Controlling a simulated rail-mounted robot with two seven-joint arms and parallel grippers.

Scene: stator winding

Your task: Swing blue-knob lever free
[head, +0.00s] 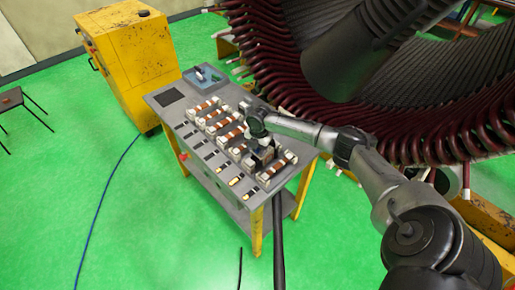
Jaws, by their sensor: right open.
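A grey workbench (225,185) on yellow legs stands in the middle of the head view. A small blue-grey panel (213,84) with an upright piece (199,74) sits at its far end. That piece may be the lever, but it is too small for me to make out a blue knob surely. My right gripper (258,164) is open over the near right part of the bench, among the rows of copper-coloured parts, well apart from the panel. Its wrist and fingers partly hide the parts beneath. My left gripper is not in view.
Several copper-and-white parts (213,107) fill the bench top. A large stator with dark red windings (440,125) crowds the right side. A yellow cabinet (135,60) stands behind left, with a stool (12,98) farther left. A blue cable (98,205) crosses the open green floor.

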